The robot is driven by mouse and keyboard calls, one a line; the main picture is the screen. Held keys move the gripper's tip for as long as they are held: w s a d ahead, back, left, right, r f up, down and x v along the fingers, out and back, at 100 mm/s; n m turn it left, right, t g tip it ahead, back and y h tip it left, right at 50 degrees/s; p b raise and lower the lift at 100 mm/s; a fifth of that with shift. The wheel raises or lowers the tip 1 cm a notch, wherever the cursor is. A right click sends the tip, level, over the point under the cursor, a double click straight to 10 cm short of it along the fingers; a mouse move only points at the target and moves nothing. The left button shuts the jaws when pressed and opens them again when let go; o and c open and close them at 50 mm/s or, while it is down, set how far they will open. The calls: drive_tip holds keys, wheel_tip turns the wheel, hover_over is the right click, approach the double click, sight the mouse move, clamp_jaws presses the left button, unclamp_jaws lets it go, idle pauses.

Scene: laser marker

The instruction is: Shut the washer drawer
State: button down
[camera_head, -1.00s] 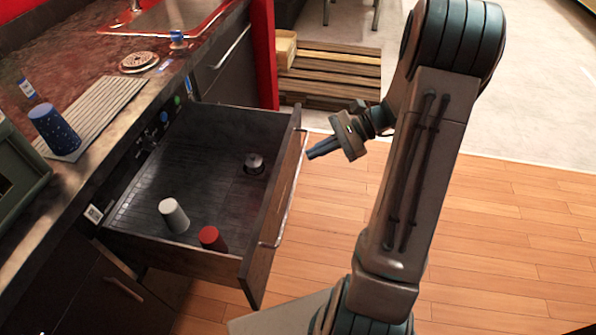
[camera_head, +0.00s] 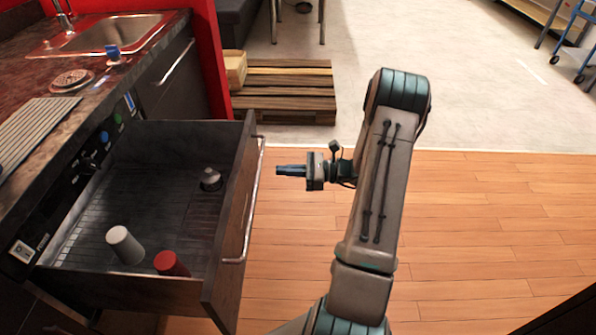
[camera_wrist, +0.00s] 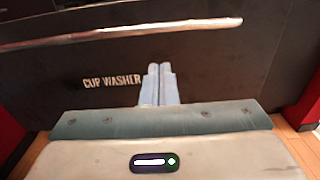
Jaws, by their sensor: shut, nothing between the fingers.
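The washer drawer (camera_head: 228,222) is pulled well out from the counter, with a long metal handle (camera_head: 249,200) along its front. Inside it stand a white cup (camera_head: 125,245), a red cup (camera_head: 171,264) and a small grey knob-like part (camera_head: 211,179). My gripper (camera_head: 278,171) is shut and empty, just right of the drawer front and pointing at it. In the wrist view my closed fingers (camera_wrist: 158,68) point at the dark front panel (camera_wrist: 215,62), beside the lettering "CUP WASHER" and below the handle (camera_wrist: 150,35). Whether the fingertips touch the panel cannot be told.
The counter (camera_head: 85,85) with a sink (camera_head: 110,34) and a ribbed mat (camera_head: 30,130) runs along the left. A wooden pallet (camera_head: 285,92) lies on the floor behind the drawer. The wooden floor (camera_head: 490,230) to the right is clear.

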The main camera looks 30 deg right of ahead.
sight(247, 169)
drive_tip(key=x, duration=0.7)
drive_tip(key=shift+w+a+b, duration=0.2)
drive_tip(key=shift+a+b, duration=0.1)
drive_tip(key=shift+a, duration=0.05)
